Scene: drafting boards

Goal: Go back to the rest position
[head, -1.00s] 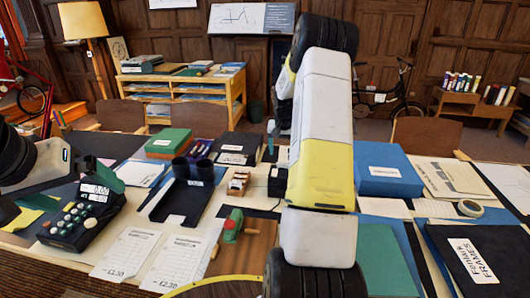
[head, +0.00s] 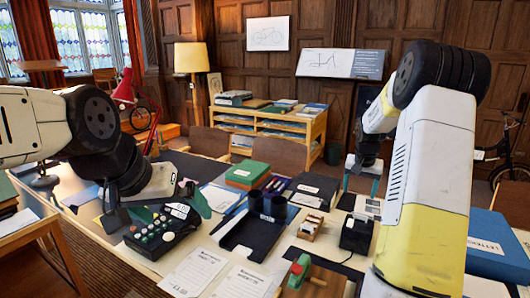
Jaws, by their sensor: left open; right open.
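My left arm comes in from the left, bent at a dark joint. My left gripper (head: 114,208) is low over the left part of the table, close behind the black keypad machine (head: 163,232). It is open, though my own wrist partly hides its fingers. I cannot tell whether it touches anything. My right arm rises large at the right, with its elbow high. My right gripper (head: 362,183) points down beyond the small black box (head: 356,234). Its fingers are apart and I see nothing held between them.
The table holds a green box (head: 247,174), a black tray (head: 252,236) with dark cups, price sheets (head: 195,270), a green-handled tool (head: 298,272) and a blue box (head: 497,246). A wooden shelf unit (head: 268,128) and a floor lamp (head: 188,58) stand behind.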

